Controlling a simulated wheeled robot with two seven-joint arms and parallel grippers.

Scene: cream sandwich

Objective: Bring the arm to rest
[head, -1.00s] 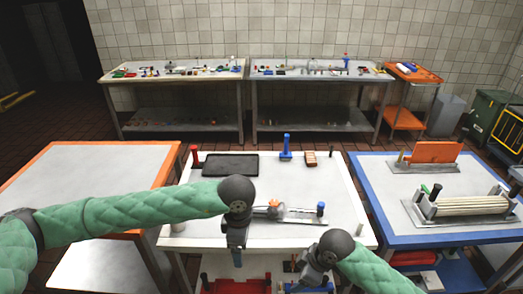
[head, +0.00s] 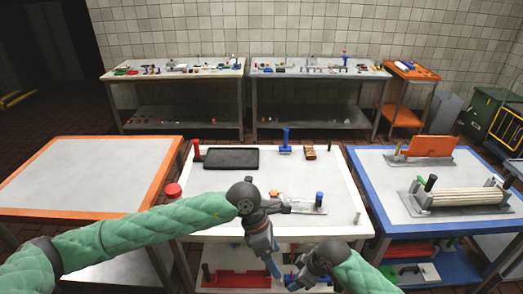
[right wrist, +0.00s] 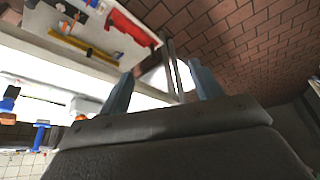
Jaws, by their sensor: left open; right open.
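My left arm, in a green quilted sleeve, reaches in from the left in the head view. Its gripper (head: 274,268) points down at the front edge of the white-topped middle table (head: 330,180); it is open, with nothing seen in it. My right gripper (head: 291,284) is low at the front of the same table, beside the left one. In the right wrist view its two grey fingers (right wrist: 163,88) are spread apart with nothing between them.
The table holds a black tray (head: 231,158), a blue-handled tool (head: 286,141), a brown block (head: 310,152) and a metal fixture (head: 304,205) partly behind my left wrist. A red tray (head: 235,280) is below. Orange-rimmed (head: 110,208) and blue-rimmed (head: 380,200) tables flank it.

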